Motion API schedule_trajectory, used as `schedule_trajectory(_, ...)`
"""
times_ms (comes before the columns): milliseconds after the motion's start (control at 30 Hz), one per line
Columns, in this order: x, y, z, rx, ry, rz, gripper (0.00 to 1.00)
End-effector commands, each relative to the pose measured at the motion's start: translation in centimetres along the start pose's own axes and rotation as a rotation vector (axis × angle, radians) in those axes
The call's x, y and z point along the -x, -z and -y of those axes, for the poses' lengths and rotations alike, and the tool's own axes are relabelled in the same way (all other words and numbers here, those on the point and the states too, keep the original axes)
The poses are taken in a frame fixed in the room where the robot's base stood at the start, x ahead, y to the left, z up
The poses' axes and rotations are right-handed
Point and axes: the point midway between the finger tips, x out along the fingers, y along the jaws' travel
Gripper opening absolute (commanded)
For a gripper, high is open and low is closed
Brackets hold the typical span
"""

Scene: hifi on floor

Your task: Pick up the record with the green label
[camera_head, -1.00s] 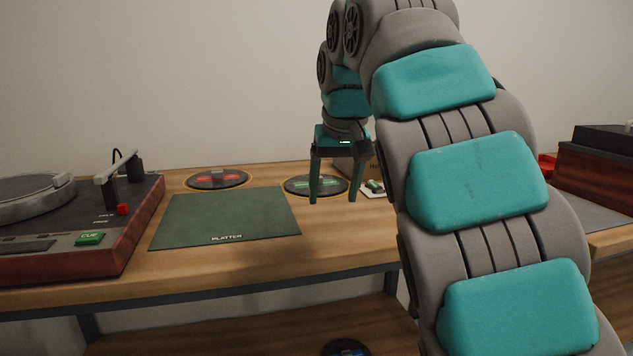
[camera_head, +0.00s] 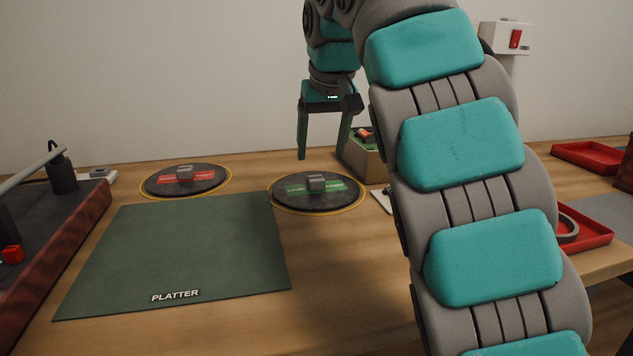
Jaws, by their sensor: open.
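The record with the green label (camera_head: 295,200) lies flat on the table, inside a yellow ring, right of the green platter mat. It is dark, with a small grey block (camera_head: 317,183) standing at its middle. My gripper (camera_head: 322,152) is open and empty, fingers pointing down. In the picture its fingertips are just above the record's far edge; how far above or behind it they are, I cannot tell. A second record with a red label (camera_head: 160,187) lies to the left, also with a grey block on it.
A green mat marked PLATTER (camera_head: 180,245) covers the front left of the table. A dark red turntable (camera_head: 70,235) stands at far left. A box (camera_head: 364,160) is behind my arm, and red trays (camera_head: 590,157) lie at right. My arm hides part of the table.

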Motion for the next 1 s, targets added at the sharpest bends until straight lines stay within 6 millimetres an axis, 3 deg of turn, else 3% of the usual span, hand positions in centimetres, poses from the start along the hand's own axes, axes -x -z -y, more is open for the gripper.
schedule_trajectory(433,-3.4,0.1,0.0,-0.001,-0.001,0.004,0.75)
schedule_trajectory(700,-7.0,0.5,0.1,-0.001,-0.001,0.005,0.75)
schedule_trajectory(1000,-7.4,0.6,0.1,0.000,0.000,-0.001,0.73)
